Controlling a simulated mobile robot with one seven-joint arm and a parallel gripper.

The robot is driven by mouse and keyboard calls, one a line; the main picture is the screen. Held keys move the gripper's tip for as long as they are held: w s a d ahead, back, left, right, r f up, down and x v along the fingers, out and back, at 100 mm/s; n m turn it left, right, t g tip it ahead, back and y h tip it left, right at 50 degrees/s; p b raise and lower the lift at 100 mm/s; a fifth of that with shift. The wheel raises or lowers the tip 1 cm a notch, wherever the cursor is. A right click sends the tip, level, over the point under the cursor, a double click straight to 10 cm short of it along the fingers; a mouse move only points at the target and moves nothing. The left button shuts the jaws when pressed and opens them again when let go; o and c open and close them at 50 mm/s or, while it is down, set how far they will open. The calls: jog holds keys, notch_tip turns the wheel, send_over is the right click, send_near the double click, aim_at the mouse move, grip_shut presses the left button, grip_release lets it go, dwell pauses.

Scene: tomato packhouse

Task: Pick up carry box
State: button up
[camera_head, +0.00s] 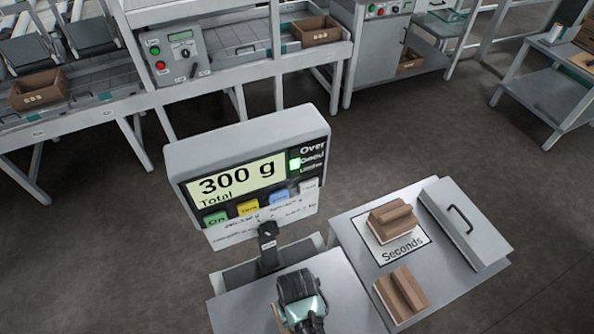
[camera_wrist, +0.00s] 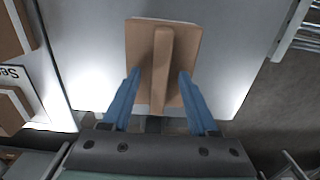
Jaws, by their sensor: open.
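A brown carry box (camera_wrist: 140,45) with a raised central bar lies below my gripper (camera_wrist: 160,73) in the wrist view. The two blue fingers are open, one on each side of the bar, with a gap between each finger and the bar. I cannot tell how far above the box the fingertips are. In the head view my gripper hides most of this box; only a brown edge (camera_head: 277,318) shows. A second brown box (camera_head: 391,219) sits on the "Seconds" card (camera_head: 414,241), and a third (camera_head: 402,293) lies in front of it.
A scale display (camera_head: 245,165) reading 300 g stands behind my gripper. A grey panel with a black handle (camera_head: 465,222) lies at the table's right. Behind are a conveyor bench (camera_head: 225,85) with brown crates (camera_head: 317,31) and a side table (camera_head: 552,95). Dark floor separates them.

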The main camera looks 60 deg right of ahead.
jog(key=shift+c, duration=0.2)
grip_shut()
dwell(0.3)
